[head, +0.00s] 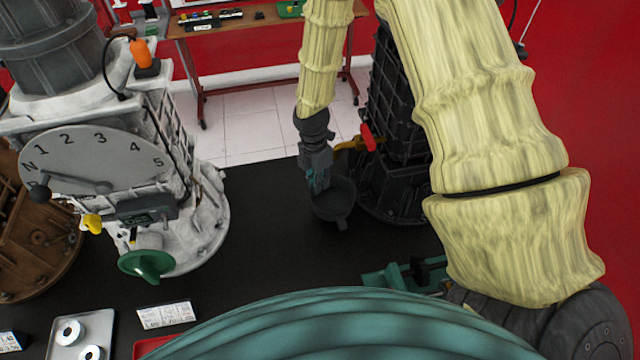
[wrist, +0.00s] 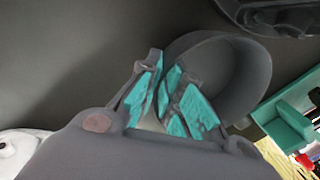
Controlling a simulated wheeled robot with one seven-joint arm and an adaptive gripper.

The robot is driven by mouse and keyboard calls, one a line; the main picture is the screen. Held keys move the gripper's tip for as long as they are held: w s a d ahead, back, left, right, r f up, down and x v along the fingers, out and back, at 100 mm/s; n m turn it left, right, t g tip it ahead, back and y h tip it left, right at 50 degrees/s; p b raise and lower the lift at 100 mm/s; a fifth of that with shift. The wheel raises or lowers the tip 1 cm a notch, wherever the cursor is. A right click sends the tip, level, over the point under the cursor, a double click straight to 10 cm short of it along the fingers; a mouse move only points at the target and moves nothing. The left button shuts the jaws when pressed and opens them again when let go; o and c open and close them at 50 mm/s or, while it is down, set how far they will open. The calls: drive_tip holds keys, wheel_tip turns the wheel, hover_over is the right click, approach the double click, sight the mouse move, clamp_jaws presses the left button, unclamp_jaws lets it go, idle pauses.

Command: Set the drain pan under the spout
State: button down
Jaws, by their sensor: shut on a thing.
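The drain pan (head: 340,205) is a dark grey round bowl by the foot of the black engine trainer (head: 385,175). It also shows in the wrist view (wrist: 255,75), just beyond the fingers. My gripper (head: 318,188), with teal finger pads, is shut on the pan's near-left rim; it also shows in the wrist view (wrist: 165,100). A yellow spout (head: 348,145) with a red handle (head: 368,138) sticks out leftward from the black trainer. The pan appears below it in the picture; I cannot tell whether it is directly underneath or touching the mat.
A white gear-dial trainer (head: 205,235) with a green funnel-like part (head: 146,264) stands left. A grey tray (head: 105,325) with rings and a label card (head: 165,315) lie front left. A green fixture (head: 385,277) is front right. The black surface (head: 270,240) between is clear.

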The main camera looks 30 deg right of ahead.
drive_tip(key=shift+w+d, duration=0.2)
drive_tip(key=shift+d, duration=0.05)
drive_tip(key=shift+f+p, duration=0.85)
drive_tip(key=shift+f, duration=0.9)
drive_tip(key=c, duration=1.6)
unclamp_jaws()
drive_tip(key=shift+r, duration=0.1)
wheel_tip(320, 180, up, 12)
drive_tip(key=w+b, duration=0.1)
drive_tip(key=b, duration=0.2)
drive_tip(key=shift+w+a+b, duration=0.15)
drive_tip(key=shift+w+b, duration=0.05)
drive_tip(key=shift+b, duration=0.15)
